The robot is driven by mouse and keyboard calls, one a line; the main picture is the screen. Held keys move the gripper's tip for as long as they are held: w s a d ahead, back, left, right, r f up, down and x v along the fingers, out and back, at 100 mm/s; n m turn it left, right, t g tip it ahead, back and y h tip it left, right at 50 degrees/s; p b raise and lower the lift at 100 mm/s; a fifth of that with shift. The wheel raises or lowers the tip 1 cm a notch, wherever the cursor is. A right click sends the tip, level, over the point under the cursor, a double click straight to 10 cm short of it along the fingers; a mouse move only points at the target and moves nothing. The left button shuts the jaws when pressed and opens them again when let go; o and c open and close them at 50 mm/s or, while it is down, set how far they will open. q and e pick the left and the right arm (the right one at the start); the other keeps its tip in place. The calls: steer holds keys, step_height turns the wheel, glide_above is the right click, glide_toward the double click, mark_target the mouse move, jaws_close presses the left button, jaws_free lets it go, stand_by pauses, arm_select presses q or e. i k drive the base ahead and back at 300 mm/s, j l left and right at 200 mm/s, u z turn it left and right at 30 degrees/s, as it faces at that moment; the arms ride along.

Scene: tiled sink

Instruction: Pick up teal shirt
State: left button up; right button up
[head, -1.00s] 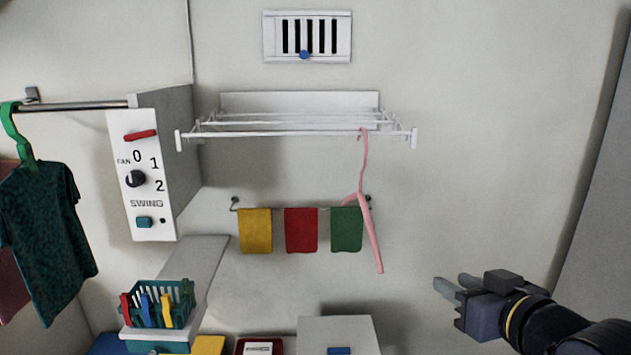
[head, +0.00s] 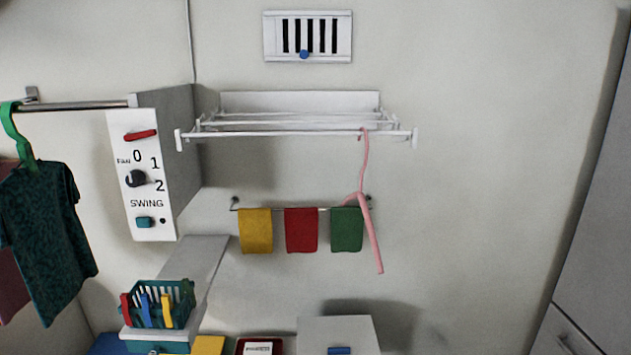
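The teal shirt (head: 47,235) is dark and speckled. It hangs at the far left of the head view on a green hanger (head: 18,140), which hooks over a metal rail (head: 75,106). Neither of my grippers shows in this view. Nothing of mine touches the visible part of the shirt.
A fan control box (head: 145,178) stands right of the shirt, at the rail's end. A teal basket of clothespins (head: 160,305) sits below it. A white rack (head: 295,134) holds a pink hanger (head: 368,220) above yellow, red and green cloths (head: 301,230). A grey cabinet (head: 600,230) stands right.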

mark_target(41, 223)
steer(key=u, duration=1.65)
